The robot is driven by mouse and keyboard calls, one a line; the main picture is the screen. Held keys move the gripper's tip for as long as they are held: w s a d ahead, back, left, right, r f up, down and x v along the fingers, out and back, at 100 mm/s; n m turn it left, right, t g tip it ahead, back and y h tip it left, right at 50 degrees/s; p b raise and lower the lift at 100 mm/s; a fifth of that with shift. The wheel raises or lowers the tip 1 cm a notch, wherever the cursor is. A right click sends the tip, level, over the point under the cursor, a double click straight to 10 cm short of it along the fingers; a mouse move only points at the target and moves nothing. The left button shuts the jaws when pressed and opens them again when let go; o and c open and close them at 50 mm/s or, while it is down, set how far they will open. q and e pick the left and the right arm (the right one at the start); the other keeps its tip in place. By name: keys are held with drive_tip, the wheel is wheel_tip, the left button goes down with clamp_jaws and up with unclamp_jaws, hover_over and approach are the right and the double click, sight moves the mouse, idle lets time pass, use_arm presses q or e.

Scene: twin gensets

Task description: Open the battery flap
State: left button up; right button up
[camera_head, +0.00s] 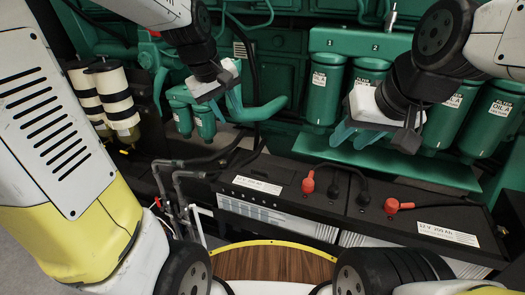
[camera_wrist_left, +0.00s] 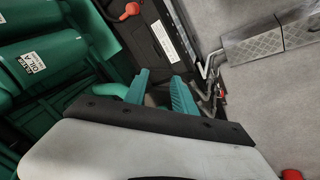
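Two black-topped batteries stand side by side below the green engine. The left battery (camera_head: 275,172) has a white label and a red terminal cap (camera_head: 308,183); the right battery (camera_head: 425,213) also has a label and a red cap. I cannot clearly single out the flap on these dark tops. My left gripper (camera_head: 228,107) is open and empty, above and behind the left battery. Its two teal fingers stand apart in the left wrist view (camera_wrist_left: 160,90), with a labelled battery (camera_wrist_left: 150,40) beyond them. My right gripper (camera_head: 348,139) is open and empty, above the batteries.
Green oil filters (camera_head: 325,90) hang behind the batteries. Grey pipes (camera_head: 180,185) rise left of the left battery. Black cables (camera_head: 350,172) arch over the battery tops. Black-and-white cylinders (camera_head: 110,95) stand at left. A round wooden surface (camera_head: 275,263) lies in front.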

use_arm(q)
drive_tip(key=w+d+f+n+g, duration=0.25)
drive_tip(key=w+f+n, duration=0.25)
drive_tip(key=w+f, duration=0.8)
drive_tip(key=n+y, duration=0.2)
drive_tip(key=n, duration=0.2)
hover_over(260, 176)
wheel_tip(260, 176, down, 22)
drive_tip(key=shift+s+f, duration=0.15)
clamp_jaws()
